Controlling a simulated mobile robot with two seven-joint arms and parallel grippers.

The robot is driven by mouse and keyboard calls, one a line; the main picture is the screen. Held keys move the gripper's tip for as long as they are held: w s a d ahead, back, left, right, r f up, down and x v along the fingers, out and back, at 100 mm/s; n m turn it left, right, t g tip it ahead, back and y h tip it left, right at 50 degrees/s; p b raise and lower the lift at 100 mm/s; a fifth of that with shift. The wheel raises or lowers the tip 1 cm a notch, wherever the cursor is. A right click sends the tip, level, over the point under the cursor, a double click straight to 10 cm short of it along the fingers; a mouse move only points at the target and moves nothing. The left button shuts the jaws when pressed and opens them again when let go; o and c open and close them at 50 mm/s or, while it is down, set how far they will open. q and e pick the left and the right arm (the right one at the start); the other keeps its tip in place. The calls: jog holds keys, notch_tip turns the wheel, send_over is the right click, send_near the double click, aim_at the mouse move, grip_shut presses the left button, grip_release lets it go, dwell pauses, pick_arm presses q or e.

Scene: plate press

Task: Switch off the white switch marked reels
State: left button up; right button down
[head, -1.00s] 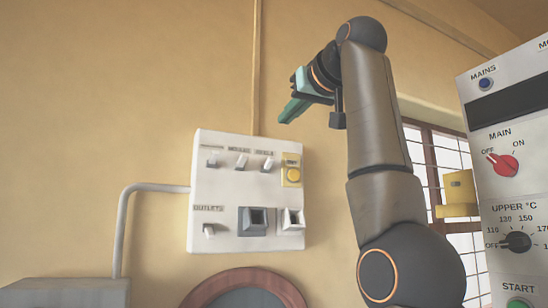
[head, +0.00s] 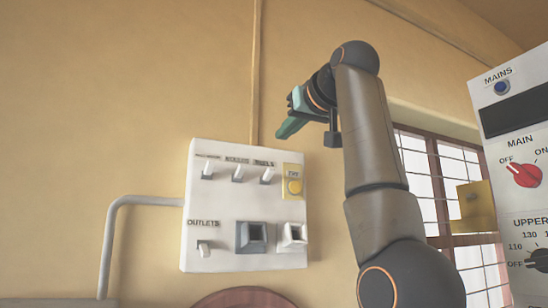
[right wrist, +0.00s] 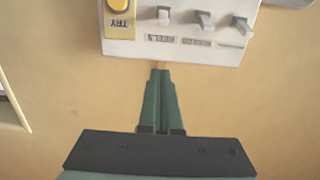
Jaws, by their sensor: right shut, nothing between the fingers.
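The white switch marked reels (head: 268,174) is the right one of three white switches in the top row of a pale wall panel (head: 217,272). In the right wrist view the panel is upside down, and the reels switch (right wrist: 164,17) is nearest the yellow button. I cannot tell for sure whether its lever is on or off. My right gripper (head: 281,132) is shut and empty, in front of the wall near the panel's top edge in the picture. Its green fingertips (right wrist: 160,72) point at the panel edge on the reels side, apart from the switch. My left gripper is not in view.
Beside the reels switch are another white switch (head: 239,173) and a yellow button (head: 293,187) marked TRY. Below are an outlets switch (head: 203,247) and two sockets (head: 252,237). A control cabinet (head: 515,190) with knobs stands at the right.

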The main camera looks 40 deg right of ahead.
aim_at(265, 155)
jog(key=p+x, duration=0.3)
jog(key=x, duration=0.4)
jog(key=shift+w+d+r, duration=0.1)
jog(key=shift+w+d, duration=0.05)
jog(key=shift+w, duration=0.25)
jog(key=shift+f, duration=0.5)
jog(key=shift+s+a+f, duration=0.15)
jog(key=shift+s+f, duration=0.3)
jog(key=shift+f, duration=0.3)
jog(key=shift+s+a+f, duration=0.15)
jog(key=shift+s+f, duration=0.25)
jog(key=shift+f, duration=0.35)
jog(key=shift+b, duration=0.35)
jog(key=shift+f+t+b, duration=0.25)
jog(key=shift+t+b, duration=0.05)
jog(key=shift+b, duration=0.15)
jog(key=shift+s+t+b, duration=0.1)
jog(key=shift+t+b, duration=0.25)
jog(key=shift+t, duration=0.05)
